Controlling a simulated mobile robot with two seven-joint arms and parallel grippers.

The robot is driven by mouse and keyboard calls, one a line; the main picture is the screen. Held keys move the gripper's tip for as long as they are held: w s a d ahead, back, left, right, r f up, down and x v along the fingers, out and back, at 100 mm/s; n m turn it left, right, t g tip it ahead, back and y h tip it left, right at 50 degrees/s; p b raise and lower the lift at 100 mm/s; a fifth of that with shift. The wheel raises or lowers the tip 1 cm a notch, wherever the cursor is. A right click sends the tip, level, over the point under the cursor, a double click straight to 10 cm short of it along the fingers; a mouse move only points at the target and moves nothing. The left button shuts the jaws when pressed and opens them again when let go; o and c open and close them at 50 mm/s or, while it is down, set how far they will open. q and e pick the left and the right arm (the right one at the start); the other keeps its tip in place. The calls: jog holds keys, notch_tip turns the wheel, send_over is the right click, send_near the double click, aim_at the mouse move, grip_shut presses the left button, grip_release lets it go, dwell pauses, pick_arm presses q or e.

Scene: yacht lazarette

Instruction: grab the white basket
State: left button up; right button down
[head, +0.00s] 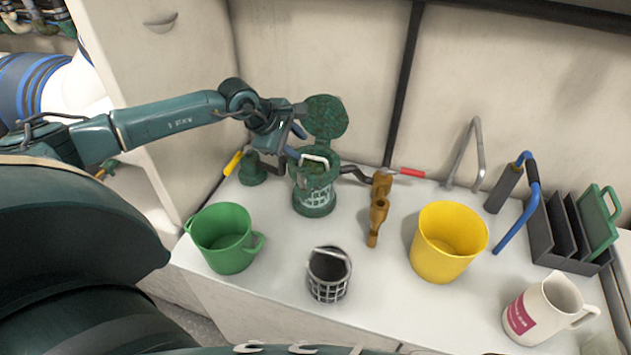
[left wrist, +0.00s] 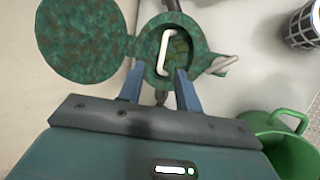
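The white basket sits inside the green strainer housing (head: 314,205). Its white handle (head: 316,158) stands up at the open top, and its mesh shows faintly through the housing's clear side. The round green lid (head: 325,117) is swung open behind. My left gripper (head: 296,141) is at the housing's upper left, beside the handle. In the left wrist view, its two blue fingers (left wrist: 159,72) are apart, with the white handle (left wrist: 164,52) just beyond the gap between them. I cannot tell whether the fingers touch anything. My right gripper is not in view.
A grey basket (head: 328,276), a green bucket (head: 222,240) and a yellow bucket (head: 446,245) stand on the white counter (head: 385,290). A brown fitting (head: 379,210) lies right of the housing. A white jug (head: 545,308) and a dark rack (head: 560,235) are farther right.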

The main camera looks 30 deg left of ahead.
aim_at(313, 157)
pick_arm(q)
jog(key=p+x, duration=0.1)
jog(key=x, duration=0.5)
jog(key=shift+w+d+f, duration=0.1)
jog(key=shift+d+f, duration=0.15)
jog(key=shift+f, duration=0.05)
grip_shut()
dwell(0.4)
